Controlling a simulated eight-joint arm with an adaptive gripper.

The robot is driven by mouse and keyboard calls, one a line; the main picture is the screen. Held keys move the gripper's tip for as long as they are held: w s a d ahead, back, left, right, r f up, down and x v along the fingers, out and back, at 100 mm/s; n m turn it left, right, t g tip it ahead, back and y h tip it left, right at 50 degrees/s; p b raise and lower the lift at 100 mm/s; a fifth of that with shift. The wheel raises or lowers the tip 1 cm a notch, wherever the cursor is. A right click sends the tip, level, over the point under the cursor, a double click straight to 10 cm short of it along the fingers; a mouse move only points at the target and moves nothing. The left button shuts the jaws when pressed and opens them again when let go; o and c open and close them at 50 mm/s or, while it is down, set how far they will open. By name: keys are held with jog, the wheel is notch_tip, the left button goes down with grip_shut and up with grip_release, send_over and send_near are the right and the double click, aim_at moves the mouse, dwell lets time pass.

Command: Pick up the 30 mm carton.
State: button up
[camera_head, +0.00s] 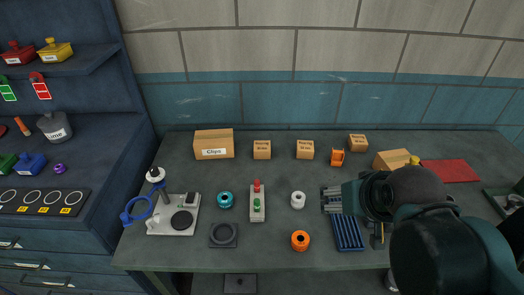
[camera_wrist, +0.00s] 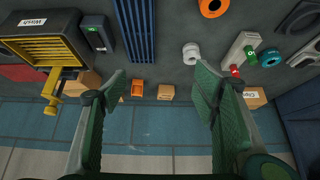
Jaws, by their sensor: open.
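Three small brown cartons stand along the back of the bench in the head view: one left of centre (camera_head: 262,150), one near the middle (camera_head: 305,150), and one farther right (camera_head: 357,143). Their printed labels are too small to read, so I cannot tell which is the 30 mm one. In the wrist view one small carton (camera_wrist: 165,93) shows between the fingers, beyond the tips. My gripper (camera_head: 328,199) is open and empty, in front of the cartons and apart from them. It also shows in the wrist view (camera_wrist: 158,78).
A larger Clips carton (camera_head: 213,146) and another large carton (camera_head: 391,159) flank the row. An orange object (camera_head: 337,157) stands between two small cartons. A white roll (camera_head: 298,200), button box (camera_head: 257,202) and blue rack (camera_head: 348,232) lie nearer. The tiled wall is behind.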

jog(key=w+a+r+n+g+p, duration=0.1)
jog(key=w+a+r+n+p, duration=0.15)
jog(key=w, duration=0.25)
jog(key=w+a+r+n+g+p, duration=0.1)
jog(key=w+r+n, duration=0.15)
jog(key=w, duration=0.35)
jog(key=n+g+p, duration=0.5)
jog(key=n+p, duration=0.6)
jog(key=n, duration=0.2)
send_over(262, 145)
jog(key=f, duration=1.3)
jog(key=shift+s+d, duration=0.15)
jog(key=shift+d, duration=0.15)
jog(key=shift+w+a+f, duration=0.2)
jog(key=shift+a+f, duration=0.05)
jog(key=shift+f, duration=0.2)
